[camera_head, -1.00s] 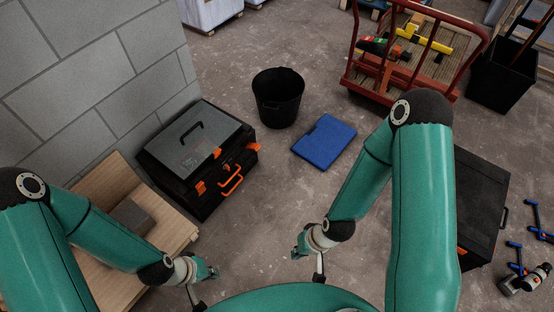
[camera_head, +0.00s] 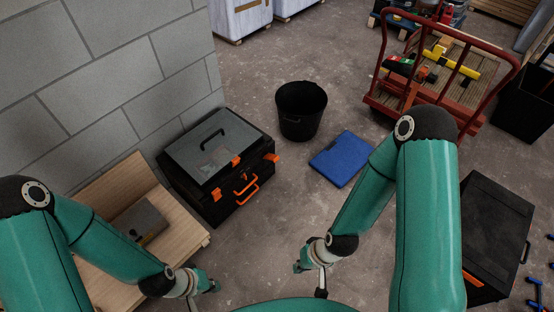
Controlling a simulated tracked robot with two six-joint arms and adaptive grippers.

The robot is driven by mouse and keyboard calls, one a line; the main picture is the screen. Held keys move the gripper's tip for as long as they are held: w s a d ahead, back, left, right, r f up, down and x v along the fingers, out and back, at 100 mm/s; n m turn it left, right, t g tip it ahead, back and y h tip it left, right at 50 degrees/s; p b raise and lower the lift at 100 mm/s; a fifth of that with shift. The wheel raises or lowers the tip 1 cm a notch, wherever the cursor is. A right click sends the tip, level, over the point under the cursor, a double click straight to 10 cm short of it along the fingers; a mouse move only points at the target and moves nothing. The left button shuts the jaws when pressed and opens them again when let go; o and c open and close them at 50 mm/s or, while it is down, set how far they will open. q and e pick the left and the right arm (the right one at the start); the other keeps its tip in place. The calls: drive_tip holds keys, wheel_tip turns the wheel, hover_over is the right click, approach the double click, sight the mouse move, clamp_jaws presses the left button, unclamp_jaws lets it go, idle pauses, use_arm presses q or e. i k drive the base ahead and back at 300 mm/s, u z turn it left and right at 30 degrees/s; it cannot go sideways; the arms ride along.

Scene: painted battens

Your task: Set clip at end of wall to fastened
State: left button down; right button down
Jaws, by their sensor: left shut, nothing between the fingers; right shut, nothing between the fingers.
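A black toolbox with a grey lid (camera_head: 209,147) stands on the floor at the end of the block wall. Its lid is down. Orange clips show along its front: one at the left (camera_head: 216,194), one at the lid edge (camera_head: 236,160) and one at the right (camera_head: 271,157). The right one seems to stick out from the front; the exact state of each is too small to tell. An orange handle (camera_head: 247,188) is between them. My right gripper (camera_head: 321,293) is shut and empty, apart from the toolbox.
A wooden bench (camera_head: 182,233) with a grey block (camera_head: 145,222) stands left of the toolbox by the wall (camera_head: 120,80). A black bucket (camera_head: 301,110), blue case (camera_head: 341,158) and red cart (camera_head: 470,80) stand beyond. A black box (camera_head: 497,240) is at right. Floor before the toolbox is clear.

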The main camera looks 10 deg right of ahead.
sight(271, 157)
drive_tip(key=i, duration=0.85)
drive_tip(key=z, duration=0.05)
